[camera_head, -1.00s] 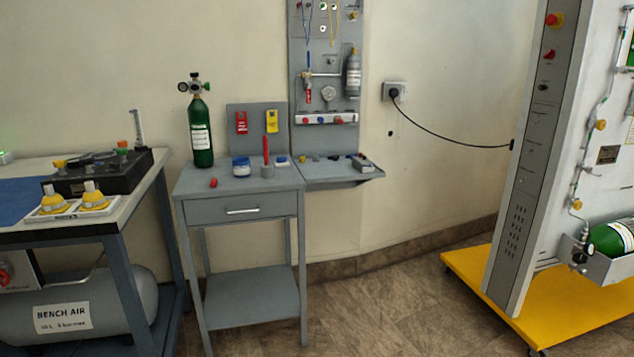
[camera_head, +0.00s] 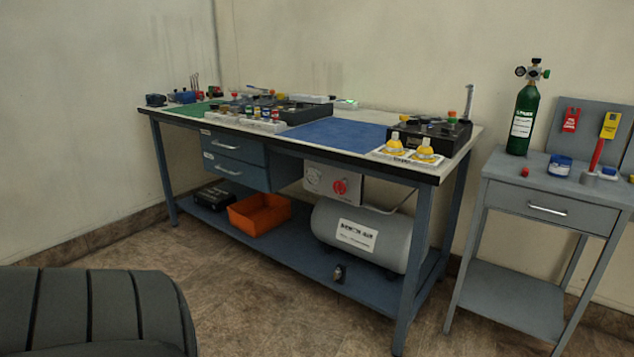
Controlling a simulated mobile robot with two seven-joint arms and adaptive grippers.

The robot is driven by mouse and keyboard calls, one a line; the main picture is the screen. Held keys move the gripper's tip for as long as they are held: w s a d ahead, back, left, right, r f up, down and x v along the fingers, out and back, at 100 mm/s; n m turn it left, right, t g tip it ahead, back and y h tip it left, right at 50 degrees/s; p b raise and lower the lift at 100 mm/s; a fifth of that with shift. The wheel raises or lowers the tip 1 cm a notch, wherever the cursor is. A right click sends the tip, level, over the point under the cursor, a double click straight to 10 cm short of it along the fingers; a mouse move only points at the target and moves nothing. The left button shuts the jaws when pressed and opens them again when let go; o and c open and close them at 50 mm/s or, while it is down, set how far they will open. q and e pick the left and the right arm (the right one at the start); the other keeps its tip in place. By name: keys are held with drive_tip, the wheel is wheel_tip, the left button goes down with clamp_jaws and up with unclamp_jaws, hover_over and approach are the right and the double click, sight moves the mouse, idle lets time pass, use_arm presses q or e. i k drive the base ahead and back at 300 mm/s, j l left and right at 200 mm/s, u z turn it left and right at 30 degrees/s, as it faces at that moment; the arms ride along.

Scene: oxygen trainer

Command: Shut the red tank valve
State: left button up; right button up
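A grey tank labelled BENCH AIR (camera_head: 395,240) lies on the lower shelf of the long workbench. A pale panel (camera_head: 318,180) above its left end carries a round red knob (camera_head: 340,187), the clearest red valve-like part near a tank; I cannot tell its setting. A green cylinder (camera_head: 522,125) stands upright on the small grey table, with a gauge and dark knobs (camera_head: 534,72) on top; no red handle is clear there. Neither of my grippers is in view.
The workbench (camera_head: 290,150) holds a blue mat (camera_head: 340,132), a black box and two yellow-capped items. An orange bin (camera_head: 258,213) sits on its shelf. The small grey table (camera_head: 547,187) stands at right. A dark ribbed seat-like shape (camera_head: 90,312) fills the lower left. Floor before the bench is clear.

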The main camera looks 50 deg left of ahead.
sight(342, 186)
drive_tip(key=u, duration=0.4)
drive_tip(key=k+u, duration=0.1)
drive_tip(key=u, duration=0.3)
drive_tip(key=j+u, duration=0.1)
drive_tip(key=u, duration=0.3)
drive_tip(key=k+u, duration=0.1)
drive_tip(key=u, duration=0.3)
